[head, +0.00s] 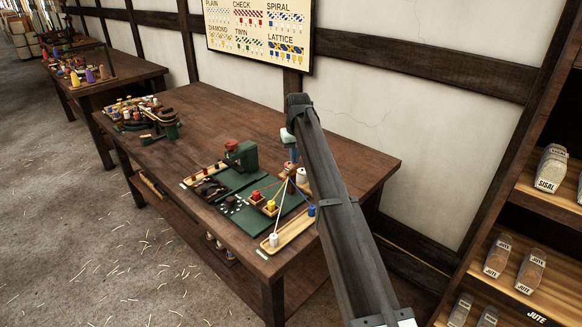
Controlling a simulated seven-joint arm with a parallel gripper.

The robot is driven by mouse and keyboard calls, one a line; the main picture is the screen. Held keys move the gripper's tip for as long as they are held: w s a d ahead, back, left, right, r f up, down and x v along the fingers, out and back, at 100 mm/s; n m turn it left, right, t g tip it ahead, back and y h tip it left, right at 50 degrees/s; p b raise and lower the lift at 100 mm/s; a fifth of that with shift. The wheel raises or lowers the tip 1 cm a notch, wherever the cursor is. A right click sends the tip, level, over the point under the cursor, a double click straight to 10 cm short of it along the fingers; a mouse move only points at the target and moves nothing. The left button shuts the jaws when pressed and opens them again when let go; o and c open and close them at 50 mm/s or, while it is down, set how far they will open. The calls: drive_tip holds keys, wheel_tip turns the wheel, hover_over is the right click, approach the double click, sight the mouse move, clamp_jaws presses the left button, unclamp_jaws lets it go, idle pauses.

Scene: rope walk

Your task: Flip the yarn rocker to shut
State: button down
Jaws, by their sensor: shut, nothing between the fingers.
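A green board (246,222) lies on the wooden table, with a small green machine (241,155) with a red top at its back edge. Yarn strands in red and white run across the board to a yellow spool (271,205), a white spool (273,240) and a blue spool (311,210). The yarn rocker is too small to make out, so its position cannot be told. My arm reaches over the right part of the board and covers part of it.
The dark wooden table (205,105) has free room behind the board and at its front left. A cluster of green and wooden parts (140,115) stands at its far left end. Shelves with jute packs (497,256) stand at right. A pattern chart (260,30) hangs on the wall.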

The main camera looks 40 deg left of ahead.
drive_tip(key=shift+f, duration=0.4)
wheel_tip(320, 180, up, 8)
idle(1.4)
idle(0.3)
